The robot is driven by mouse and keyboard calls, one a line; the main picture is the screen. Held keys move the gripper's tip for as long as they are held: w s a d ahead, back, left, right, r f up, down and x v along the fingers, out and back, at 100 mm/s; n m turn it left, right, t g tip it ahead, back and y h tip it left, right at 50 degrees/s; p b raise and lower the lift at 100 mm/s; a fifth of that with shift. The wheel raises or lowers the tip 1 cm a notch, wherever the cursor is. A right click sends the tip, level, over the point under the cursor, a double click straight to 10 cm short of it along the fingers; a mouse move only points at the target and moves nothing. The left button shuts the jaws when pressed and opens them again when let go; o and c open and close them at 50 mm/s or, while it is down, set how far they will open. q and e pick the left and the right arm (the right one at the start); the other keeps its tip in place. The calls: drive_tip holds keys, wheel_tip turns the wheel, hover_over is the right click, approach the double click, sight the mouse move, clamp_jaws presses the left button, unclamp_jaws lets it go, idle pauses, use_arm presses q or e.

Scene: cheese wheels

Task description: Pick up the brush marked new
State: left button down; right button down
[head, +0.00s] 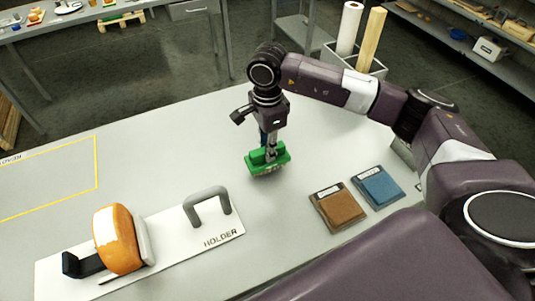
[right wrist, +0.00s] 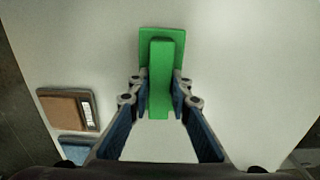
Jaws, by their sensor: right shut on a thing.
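A green brush (head: 266,160) with a raised handle shows near the middle of the head view. My right gripper (head: 270,147) is shut on its handle from above. In the right wrist view the green brush (right wrist: 161,80) sits between the two fingers of my right gripper (right wrist: 160,98). I cannot read any marking on it. I cannot tell for sure whether it touches the table or hangs just above it. My left gripper is not in view.
A brown pad (head: 338,207) and a blue pad (head: 377,187) lie to the right. A yellow outline (head: 97,165) marks the table's left.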

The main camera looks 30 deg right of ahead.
wheel_tip(320, 180, up, 18)
drive_tip(key=b, duration=0.2)
drive_tip(key=shift+b, duration=0.3)
